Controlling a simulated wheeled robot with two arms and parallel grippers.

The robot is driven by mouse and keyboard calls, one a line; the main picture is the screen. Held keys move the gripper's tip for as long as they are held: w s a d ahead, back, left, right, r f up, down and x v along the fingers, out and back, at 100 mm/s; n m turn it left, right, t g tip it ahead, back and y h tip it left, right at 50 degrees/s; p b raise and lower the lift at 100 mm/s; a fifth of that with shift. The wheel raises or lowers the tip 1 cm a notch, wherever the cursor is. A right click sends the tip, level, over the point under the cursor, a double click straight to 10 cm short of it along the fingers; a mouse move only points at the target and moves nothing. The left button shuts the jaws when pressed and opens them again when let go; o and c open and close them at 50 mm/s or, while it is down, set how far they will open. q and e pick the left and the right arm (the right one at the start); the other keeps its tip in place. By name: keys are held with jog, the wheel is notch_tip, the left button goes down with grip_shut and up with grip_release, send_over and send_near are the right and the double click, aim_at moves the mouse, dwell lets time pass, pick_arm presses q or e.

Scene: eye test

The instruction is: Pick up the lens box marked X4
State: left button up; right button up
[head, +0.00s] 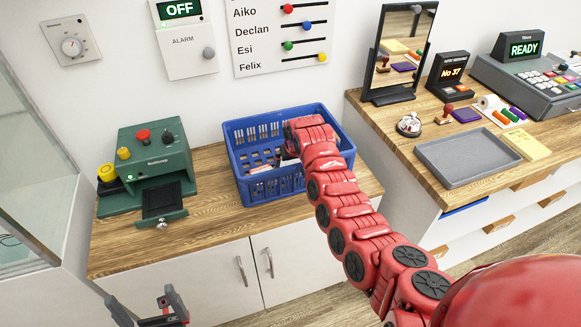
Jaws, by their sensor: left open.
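No marking X4 is readable anywhere in the head view. The blue basket (285,188) stands on the wooden counter, and a few whitish items (261,167) lie inside it; I cannot tell whether they are lens boxes. My red right arm reaches from the lower right over the basket's rim. Its gripper (284,157) is down in the basket, mostly hidden by the arm, so its jaws and anything between them do not show. My left gripper (148,309) is open and empty at the bottom left, in front of the cabinet and apart from the basket.
A green machine (155,155) with a red knob and open drawer stands left of the basket. The right counter holds a grey tray (467,158), a mirror (401,45), stamps, a number display (450,72) and a till (530,85). Bare counter lies between machine and basket.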

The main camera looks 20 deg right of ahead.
jog(key=c, duration=1.1)
